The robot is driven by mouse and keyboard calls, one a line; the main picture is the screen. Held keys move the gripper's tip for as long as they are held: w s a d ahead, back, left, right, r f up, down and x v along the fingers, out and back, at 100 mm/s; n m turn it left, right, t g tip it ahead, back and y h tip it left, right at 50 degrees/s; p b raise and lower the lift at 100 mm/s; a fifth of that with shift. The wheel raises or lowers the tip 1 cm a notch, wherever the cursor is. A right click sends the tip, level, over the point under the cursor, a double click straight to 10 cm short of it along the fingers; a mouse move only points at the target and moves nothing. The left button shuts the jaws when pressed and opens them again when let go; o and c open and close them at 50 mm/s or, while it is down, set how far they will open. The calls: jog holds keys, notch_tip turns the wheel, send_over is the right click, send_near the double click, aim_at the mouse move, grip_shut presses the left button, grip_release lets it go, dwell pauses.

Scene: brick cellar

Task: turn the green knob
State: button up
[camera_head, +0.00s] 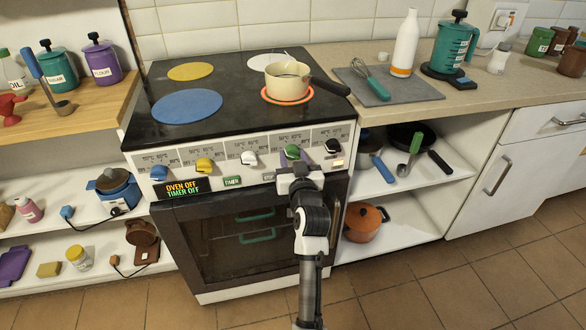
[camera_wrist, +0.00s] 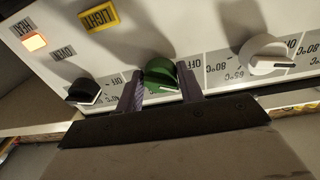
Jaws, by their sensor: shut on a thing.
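The green knob (camera_head: 292,152) is on the front panel of the stove, between a white knob and a black knob. In the wrist view the green knob (camera_wrist: 161,76) sits between the two fingers of my gripper (camera_wrist: 160,88). The fingers are closed on its sides, and its white pointer line shows. In the head view my gripper (camera_head: 293,168) reaches the panel from the front and covers the area just below the knob.
A white knob (camera_head: 249,158) and a black knob (camera_head: 332,147) flank the green one. A cream pan (camera_head: 287,80) stands on the orange-ringed burner, its dark handle pointing right. The oven door (camera_head: 240,240) is below the panel. An orange pot (camera_head: 366,222) sits on the lower right shelf.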

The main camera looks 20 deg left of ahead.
jog(key=shift+f+n+b, duration=0.1)
jog(key=shift+n+b, duration=1.1)
jog(key=shift+n, duration=0.1)
jog(key=o, duration=1)
jog(key=shift+s, duration=0.1)
jog(key=b+v, duration=0.2)
jog(key=v, duration=1.1)
jog(key=shift+s+d, duration=0.2)
jog(key=shift+d, duration=0.15)
